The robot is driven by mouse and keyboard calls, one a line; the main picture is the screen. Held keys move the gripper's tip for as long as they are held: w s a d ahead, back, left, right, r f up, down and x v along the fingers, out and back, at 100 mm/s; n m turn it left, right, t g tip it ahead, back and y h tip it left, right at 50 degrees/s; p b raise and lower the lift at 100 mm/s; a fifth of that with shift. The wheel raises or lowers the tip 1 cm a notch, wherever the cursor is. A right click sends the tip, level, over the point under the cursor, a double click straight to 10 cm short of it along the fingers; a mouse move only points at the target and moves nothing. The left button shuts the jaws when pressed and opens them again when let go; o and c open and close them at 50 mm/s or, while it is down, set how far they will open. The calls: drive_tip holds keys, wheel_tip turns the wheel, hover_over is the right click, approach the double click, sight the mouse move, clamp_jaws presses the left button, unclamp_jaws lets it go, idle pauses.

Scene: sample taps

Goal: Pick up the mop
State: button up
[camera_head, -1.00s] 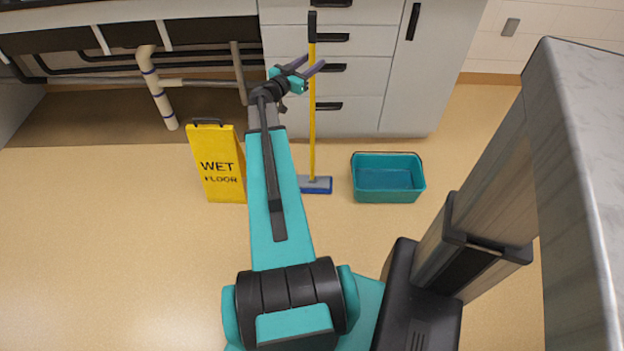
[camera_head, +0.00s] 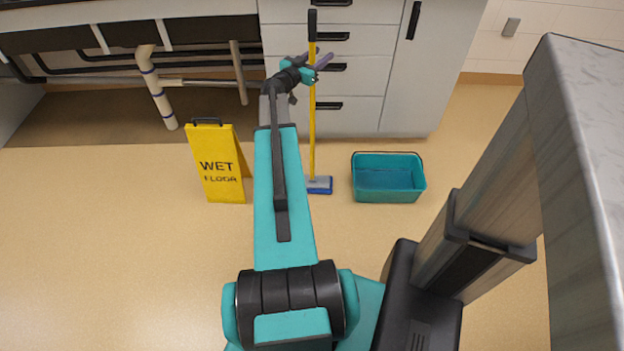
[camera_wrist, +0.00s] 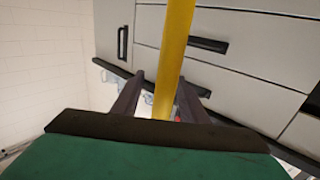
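The mop stands upright in front of the drawers, with a yellow handle (camera_head: 312,125), a black top grip and a blue-grey head (camera_head: 319,185) on the floor. My gripper (camera_head: 320,54) is at the upper part of the handle. In the wrist view the handle (camera_wrist: 175,50) runs down between the two dark fingers of my gripper (camera_wrist: 162,95). The fingers are spread apart, with the handle nearer the right one. A gap shows beside the left finger. The arm passes close to the left of the mop head.
A yellow wet floor sign (camera_head: 217,165) stands left of my arm. A teal bin (camera_head: 388,180) sits on the floor right of the mop. Grey drawers (camera_head: 350,75) stand behind the handle. A grey counter (camera_head: 590,150) is at the right. Open floor lies at the left.

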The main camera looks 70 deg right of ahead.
idle(0.5)
clamp_jaws()
drive_tip(key=shift+r, duration=0.2)
wheel_tip(320, 180, up, 28)
drive_tip(key=p, duration=0.6)
drive_tip(key=shift+f, duration=0.15)
idle(0.4)
drive_tip(key=c, duration=0.8)
unclamp_jaws()
drive_tip(key=shift+c, duration=0.2)
clamp_jaws()
